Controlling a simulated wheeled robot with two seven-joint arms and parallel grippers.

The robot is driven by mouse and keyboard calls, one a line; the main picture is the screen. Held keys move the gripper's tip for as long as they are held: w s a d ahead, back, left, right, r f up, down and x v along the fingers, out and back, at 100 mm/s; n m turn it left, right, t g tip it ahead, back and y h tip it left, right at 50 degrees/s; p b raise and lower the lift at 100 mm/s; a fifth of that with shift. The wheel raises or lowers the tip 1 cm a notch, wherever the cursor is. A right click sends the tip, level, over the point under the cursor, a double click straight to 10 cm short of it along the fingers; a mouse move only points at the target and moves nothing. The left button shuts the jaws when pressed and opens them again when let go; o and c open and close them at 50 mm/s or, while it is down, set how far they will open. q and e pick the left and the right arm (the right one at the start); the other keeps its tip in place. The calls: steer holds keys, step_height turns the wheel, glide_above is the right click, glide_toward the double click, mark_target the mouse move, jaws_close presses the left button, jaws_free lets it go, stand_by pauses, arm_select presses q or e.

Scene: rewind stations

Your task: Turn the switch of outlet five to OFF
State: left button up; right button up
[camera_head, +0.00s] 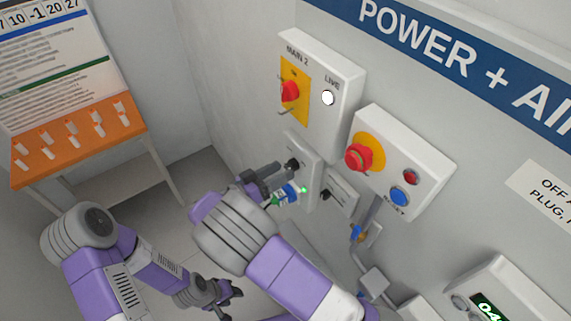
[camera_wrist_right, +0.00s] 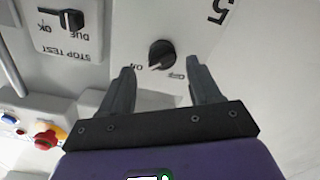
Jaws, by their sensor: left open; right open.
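The outlet five switch is a round black knob (camera_wrist_right: 161,54) on a pale panel (camera_wrist_right: 130,25); a "5" shows at the panel's upper right. The view is upside down, with ON printed left of the knob and OFF right. The knob's pale mark points down-left, toward ON. My right gripper (camera_wrist_right: 157,80) is open, its fingers either side of the knob in the picture; I cannot tell whether they touch it. In the head view my right gripper (camera_head: 275,175) is beside the knob (camera_head: 292,164). My left gripper (camera_head: 236,292) is open, low and away from the panel.
A MAIN 2 box (camera_head: 322,85) with a red switch is above the outlet. A box with a red emergency button (camera_head: 358,157) is to the right. A STOP TEST switch (camera_wrist_right: 72,19) is beside the knob. An orange rack (camera_head: 80,140) stands left.

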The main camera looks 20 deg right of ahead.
mark_target(287, 167)
steer(key=shift+x, duration=1.5)
steer(key=shift+w, duration=0.1)
steer(key=shift+f, duration=0.1)
steer(key=c, duration=1)
